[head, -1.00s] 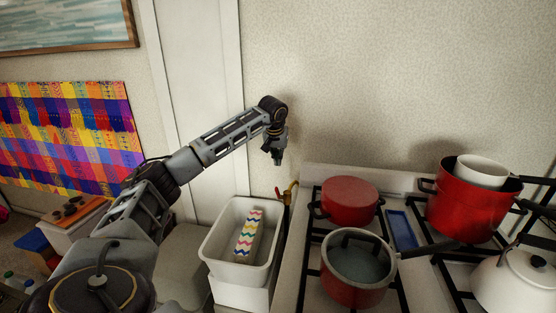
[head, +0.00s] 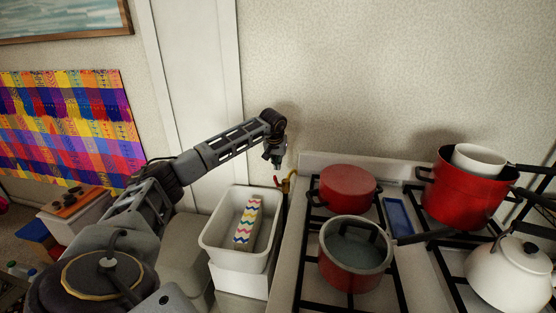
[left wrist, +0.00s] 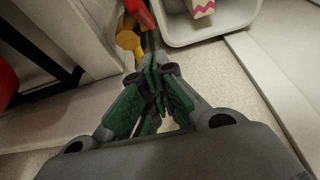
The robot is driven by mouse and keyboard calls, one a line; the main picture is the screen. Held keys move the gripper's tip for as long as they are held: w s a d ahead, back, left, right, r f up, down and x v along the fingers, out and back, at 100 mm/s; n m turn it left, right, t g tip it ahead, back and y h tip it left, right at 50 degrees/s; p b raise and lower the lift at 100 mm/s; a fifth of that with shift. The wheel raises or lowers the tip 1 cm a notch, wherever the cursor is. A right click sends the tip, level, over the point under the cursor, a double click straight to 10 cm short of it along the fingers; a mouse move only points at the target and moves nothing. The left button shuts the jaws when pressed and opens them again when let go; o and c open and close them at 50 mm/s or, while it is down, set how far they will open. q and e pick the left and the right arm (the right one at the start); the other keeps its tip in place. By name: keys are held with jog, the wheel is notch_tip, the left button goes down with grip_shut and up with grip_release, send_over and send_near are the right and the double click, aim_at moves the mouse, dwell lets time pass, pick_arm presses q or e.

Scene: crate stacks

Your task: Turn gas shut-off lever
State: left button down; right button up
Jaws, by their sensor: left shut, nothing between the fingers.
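The gas shut-off lever (head: 277,182) is a small red handle on a yellow gas fitting (head: 291,182), low by the wall between the stove and a white bin. In the left wrist view the red lever (left wrist: 140,13) is at the top, beside the yellow fitting (left wrist: 128,38). My left gripper (head: 277,166) is shut and empty, pointing down just above the lever, with a small apparent gap. Its green-padded fingers (left wrist: 157,70) meet below the fitting in the left wrist view. My right gripper is not in view.
The white bin (head: 212,243) with a zigzag-patterned box (head: 247,222) stands left of the fitting. The stove (head: 310,163) close on the right carries a red pot (head: 347,188), a lidded saucepan (head: 352,265), a large red pot (head: 455,200) and a white kettle (head: 510,275).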

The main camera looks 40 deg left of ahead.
pick_arm(q)
jog(key=shift+s+d+f, duration=0.3)
jog(key=shift+s+f, duration=0.1)
jog(key=shift+s, duration=0.1)
jog(key=shift+s+d+f, duration=0.25)
jog(key=shift+s+f, duration=0.15)
jog(key=shift+s, duration=0.1)
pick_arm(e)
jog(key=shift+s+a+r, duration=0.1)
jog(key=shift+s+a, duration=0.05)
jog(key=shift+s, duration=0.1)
pick_arm(q)
jog(key=shift+f, duration=0.1)
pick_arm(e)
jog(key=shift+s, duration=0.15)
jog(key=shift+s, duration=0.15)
pick_arm(q)
jog(key=shift+s+d+t, duration=0.1)
jog(key=shift+s+t, duration=0.2)
jog(key=shift+s, duration=0.05)
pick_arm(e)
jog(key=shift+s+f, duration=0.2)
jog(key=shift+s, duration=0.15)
